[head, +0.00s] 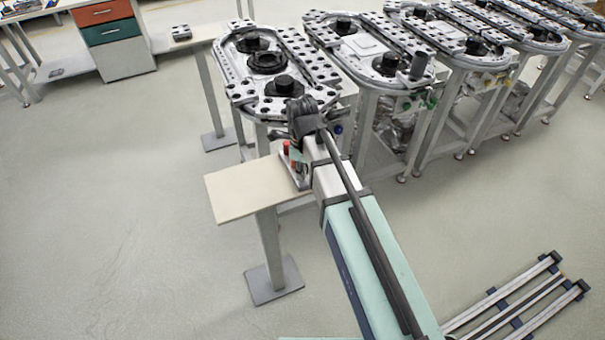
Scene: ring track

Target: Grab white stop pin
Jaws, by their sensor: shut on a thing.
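My gripper (303,114) is a dark shape at the far end of my arm, by the near edge of the nearest ring track (240,88). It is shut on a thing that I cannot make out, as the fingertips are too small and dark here. Just below it, a small holder (297,178) with red and pale upright parts stands at the right end of a beige side table (235,188). My arm partly covers this holder. I cannot pick out the white stop pin for sure.
The nearest ring track carries black round parts (267,63) and perforated plates. Several more ring tracks on metal legs stand in a row to the right. A cabinet with red and teal drawers (107,32) is at the back left. The floor at left is clear.

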